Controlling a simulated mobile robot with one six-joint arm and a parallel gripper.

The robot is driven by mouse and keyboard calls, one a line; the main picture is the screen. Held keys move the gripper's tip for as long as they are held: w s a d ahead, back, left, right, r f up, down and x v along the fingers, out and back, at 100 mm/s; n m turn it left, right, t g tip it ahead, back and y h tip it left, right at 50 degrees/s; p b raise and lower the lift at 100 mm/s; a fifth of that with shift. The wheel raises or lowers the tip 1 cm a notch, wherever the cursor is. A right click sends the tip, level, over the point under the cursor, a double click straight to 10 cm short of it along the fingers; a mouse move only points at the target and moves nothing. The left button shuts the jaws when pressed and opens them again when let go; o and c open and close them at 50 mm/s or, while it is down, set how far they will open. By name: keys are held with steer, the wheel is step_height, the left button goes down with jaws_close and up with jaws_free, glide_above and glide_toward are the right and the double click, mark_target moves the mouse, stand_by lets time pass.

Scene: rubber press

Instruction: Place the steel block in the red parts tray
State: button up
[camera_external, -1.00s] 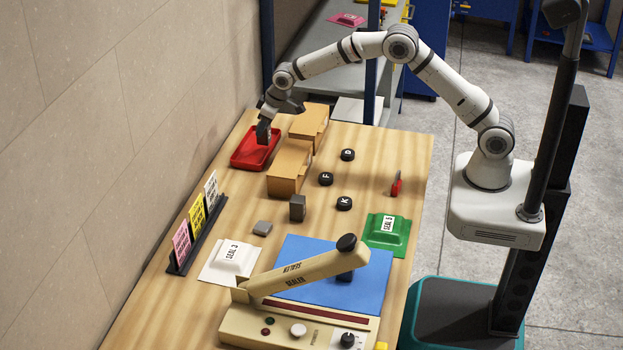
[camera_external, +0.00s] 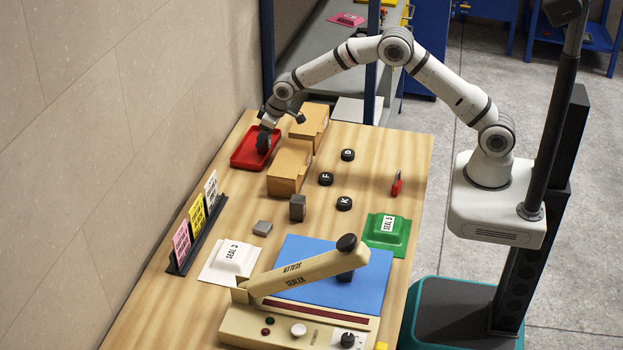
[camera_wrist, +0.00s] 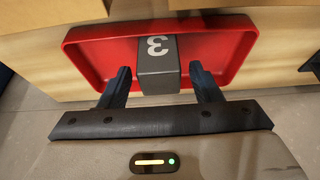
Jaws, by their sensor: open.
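The red parts tray (camera_external: 240,160) lies at the far left of the table against the wall side. In the wrist view the tray (camera_wrist: 90,48) spans the upper middle. A dark grey block marked "3" (camera_wrist: 158,70) is in the tray area, between my fingers. My gripper (camera_wrist: 160,72) is open, with a narrow gap on each side of the block. In the external view my gripper (camera_external: 265,142) is over the tray's right part, hiding most of the block there. Whether the block rests on the tray floor is hard to tell.
Two cardboard boxes (camera_external: 288,168) stand right of the tray. A dark upright block (camera_external: 298,208) and a flat grey piece (camera_external: 262,228) stand nearer.

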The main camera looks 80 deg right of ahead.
steer(key=shift+r, duration=0.25)
steer(key=s+r+b, duration=0.2)
steer(key=s+r, duration=1.3)
steer(key=r, duration=0.3)
steer(key=s+g, duration=0.1)
steer(key=s, duration=3.3)
steer(key=shift+f, duration=0.45)
